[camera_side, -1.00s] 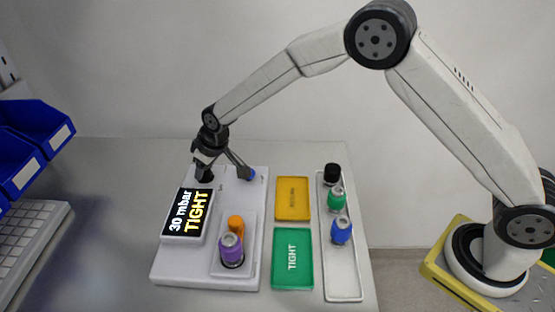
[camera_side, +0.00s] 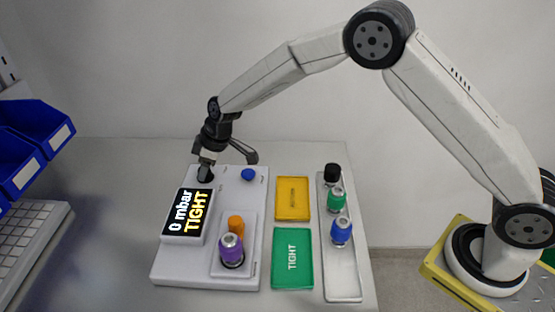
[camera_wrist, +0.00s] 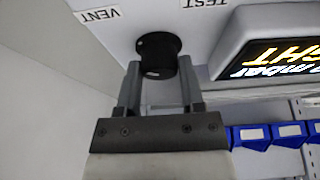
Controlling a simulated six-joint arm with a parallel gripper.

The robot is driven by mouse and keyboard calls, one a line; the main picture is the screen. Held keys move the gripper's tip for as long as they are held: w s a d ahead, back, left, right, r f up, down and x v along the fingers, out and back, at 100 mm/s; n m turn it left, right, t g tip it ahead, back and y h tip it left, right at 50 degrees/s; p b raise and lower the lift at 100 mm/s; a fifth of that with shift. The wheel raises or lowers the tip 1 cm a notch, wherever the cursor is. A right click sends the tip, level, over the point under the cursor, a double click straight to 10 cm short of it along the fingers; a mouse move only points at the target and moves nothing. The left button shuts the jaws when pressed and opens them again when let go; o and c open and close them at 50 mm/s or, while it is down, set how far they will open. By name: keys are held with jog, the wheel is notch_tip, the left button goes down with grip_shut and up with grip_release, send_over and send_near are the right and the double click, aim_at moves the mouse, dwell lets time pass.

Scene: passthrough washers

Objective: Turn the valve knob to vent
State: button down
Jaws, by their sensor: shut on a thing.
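The black valve knob (camera_wrist: 157,48) stands on the light grey test station (camera_side: 160,273). In the wrist view it is between the two fingers of my gripper (camera_wrist: 158,76), which is shut on it. The VENT label (camera_wrist: 100,15) is left of the knob in that view and the TEST label (camera_wrist: 204,3) is to its right. A small pale mark shows on the knob's lower side; I cannot tell which label the knob points to. In the side view my gripper (camera_side: 204,172) hides much of the knob. The display (camera_side: 187,213) reads "0 mbar TIGHT".
A blue button (camera_side: 248,174) is right of my gripper. A purple-topped part (camera_side: 231,249) and an orange one (camera_side: 236,224) stand on the station. Yellow (camera_side: 293,184) and green (camera_side: 279,281) trays and a rack (camera_side: 342,288) with several parts lie right. Blue bins (camera_side: 40,124) are left.

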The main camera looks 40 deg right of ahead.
dwell(0.3)
jog(key=shift+c, duration=1)
grip_release()
jog(key=shift+r, duration=0.15)
jog(key=v, duration=0.7)
jog(key=shift+r, duration=0.3)
jog(key=shift+s+d, duration=0.1)
jog(key=s+d+m+h, duration=0.1)
jog(key=s+d+m, duration=0.2)
jog(key=s, duration=0.6)
jog(key=s+d+f+m+h, duration=0.1)
jog(key=s+d+m, duration=0.2)
jog(key=s+d, duration=0.5)
jog(key=s+d+f+m+h, duration=0.1)
jog(key=s+d+m, duration=0.2)
jog(key=s+d, duration=0.3)
jog(key=s, duration=0.3)
jog(key=shift+s+g, duration=0.3)
